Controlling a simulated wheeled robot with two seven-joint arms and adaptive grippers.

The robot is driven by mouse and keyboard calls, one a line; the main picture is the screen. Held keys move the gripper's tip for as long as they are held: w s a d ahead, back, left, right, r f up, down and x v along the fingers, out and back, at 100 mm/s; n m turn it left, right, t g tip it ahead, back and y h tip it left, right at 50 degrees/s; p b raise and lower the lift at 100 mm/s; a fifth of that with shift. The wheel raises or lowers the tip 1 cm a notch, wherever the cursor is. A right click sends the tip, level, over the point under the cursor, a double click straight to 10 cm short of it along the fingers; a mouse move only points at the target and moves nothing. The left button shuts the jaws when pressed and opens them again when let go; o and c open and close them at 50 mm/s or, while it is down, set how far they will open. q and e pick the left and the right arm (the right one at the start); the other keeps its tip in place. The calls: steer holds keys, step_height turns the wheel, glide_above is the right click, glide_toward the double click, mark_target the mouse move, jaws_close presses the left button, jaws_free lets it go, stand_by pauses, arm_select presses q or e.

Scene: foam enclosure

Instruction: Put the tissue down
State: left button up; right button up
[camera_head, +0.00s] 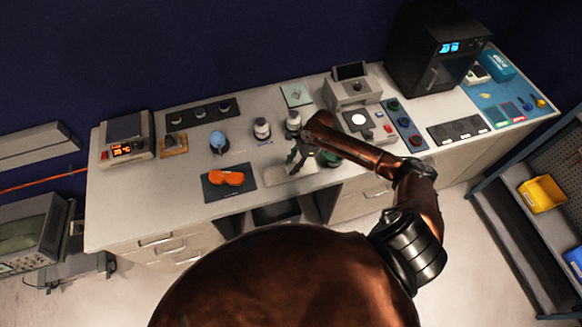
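My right gripper (297,160) is over the front middle of the bench, with its dark fingers pointing down and left. A pale, flat piece (306,168) shows at the fingers and may be the tissue. It is too small to tell whether the fingers grip it or it lies under them. A light grey pad (279,176) lies on the bench just left of the fingertips. The gap between the fingers is not clear. My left gripper is not in view.
Orange goggles (227,178) lie on a dark mat left of the gripper. White bottles (262,128) and a blue bulb (218,141) stand behind. A green round item (330,159) is close to my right arm. The bench's front left (150,215) is clear.

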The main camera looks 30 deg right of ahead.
steer(key=v, duration=1)
steer(key=shift+r+b, duration=0.2)
steer(key=shift+b, duration=0.15)
steer(key=shift+d, duration=0.1)
